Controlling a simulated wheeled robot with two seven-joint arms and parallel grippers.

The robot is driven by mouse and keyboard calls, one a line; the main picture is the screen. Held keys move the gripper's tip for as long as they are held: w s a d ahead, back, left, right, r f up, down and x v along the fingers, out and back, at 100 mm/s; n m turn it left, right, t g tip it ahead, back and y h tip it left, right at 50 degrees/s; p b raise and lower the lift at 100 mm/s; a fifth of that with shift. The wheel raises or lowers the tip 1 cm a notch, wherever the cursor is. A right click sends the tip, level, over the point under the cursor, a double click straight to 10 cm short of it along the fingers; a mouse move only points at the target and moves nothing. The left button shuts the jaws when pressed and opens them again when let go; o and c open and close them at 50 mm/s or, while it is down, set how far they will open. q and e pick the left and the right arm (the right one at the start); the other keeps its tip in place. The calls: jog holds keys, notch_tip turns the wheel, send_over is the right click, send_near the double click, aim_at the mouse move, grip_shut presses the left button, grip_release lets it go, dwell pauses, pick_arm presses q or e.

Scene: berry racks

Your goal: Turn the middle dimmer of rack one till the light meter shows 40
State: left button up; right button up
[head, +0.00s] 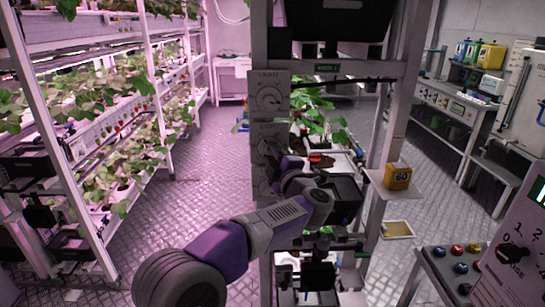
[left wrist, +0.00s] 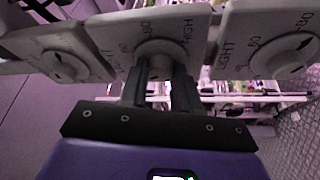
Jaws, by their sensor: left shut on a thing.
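The middle dimmer (head: 264,132) is a pale plate on rack one's front post, partly hidden by my left gripper in the head view. My left gripper (head: 272,158) is at it, its two dark fingers shut on the round knob (left wrist: 160,56) in the left wrist view. The knob's pointer is hidden by the fingers. The top dimmer (head: 270,97) sits above and the bottom dimmer (head: 261,183) below. The light meter (head: 398,176) is a yellow box on a small shelf at the right; it reads 60. My right gripper is not in view.
Another plant rack (head: 150,60) stands at the left. A control panel (head: 513,245) with a black knob stands at the front right. The metal floor between is clear.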

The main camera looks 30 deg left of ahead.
pick_arm(q)
jog(key=n+h, duration=0.1)
jog(key=n, duration=0.2)
jog(key=n+g+h+p, duration=0.1)
jog(key=n, duration=0.2)
jog(key=r+n+h+p, duration=0.1)
jog(key=n, duration=0.2)
jog(key=shift+g+h, duration=0.3)
jog(key=shift+g, duration=0.1)
jog(key=shift+n, duration=0.4)
jog(key=o, duration=1.1)
jog(key=shift+c, duration=0.2)
jog(key=p+v, duration=0.1)
jog(key=v, duration=0.6)
jog(key=shift+s, duration=0.25)
jog(key=shift+d, duration=0.15)
